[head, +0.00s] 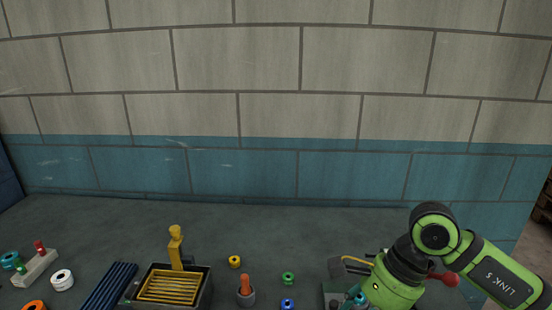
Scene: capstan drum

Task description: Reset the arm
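My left arm and gripper are not in view. No capstan drum can be made out for certain. Close to the wrist are a dark grey piece (345,268) and a red knob (445,278), both partly covered by the arm.
A dark bench top (270,225) runs along a tiled wall. On it stand a black tray (204,290) with yellow slats, dark blue strips (110,286), an orange-topped peg (245,286), several coloured rings and a block with pegs (36,268). The bench's back strip is clear.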

